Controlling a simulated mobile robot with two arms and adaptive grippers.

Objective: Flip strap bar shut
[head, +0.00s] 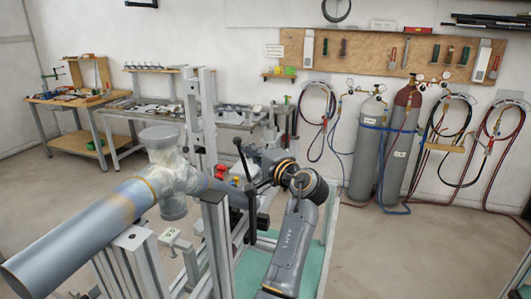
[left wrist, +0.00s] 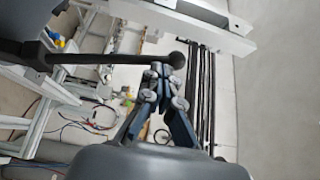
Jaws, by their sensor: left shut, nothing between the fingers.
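The strap bar (head: 245,168) is a dark rod with a ball knob at its tip, standing nearly upright with a slight lean beside the jig's metal frame. In the left wrist view the bar (left wrist: 110,59) runs across from the left, its knob just beyond my fingertips. My left gripper (head: 250,153) is shut and empty, close to the bar's upper end. In the left wrist view its fingertips (left wrist: 161,70) meet just beside the bar near the knob; I cannot tell whether they touch. The bar's lower end is partly hidden. My right gripper is not in view.
A large grey pipe (head: 80,237) with a pale flanged joint (head: 170,178) lies across the jig at the left. An upright metal post (head: 207,125) stands left of the bar. Gas cylinders (head: 368,150) and coiled hoses are along the back wall. Floor at right is clear.

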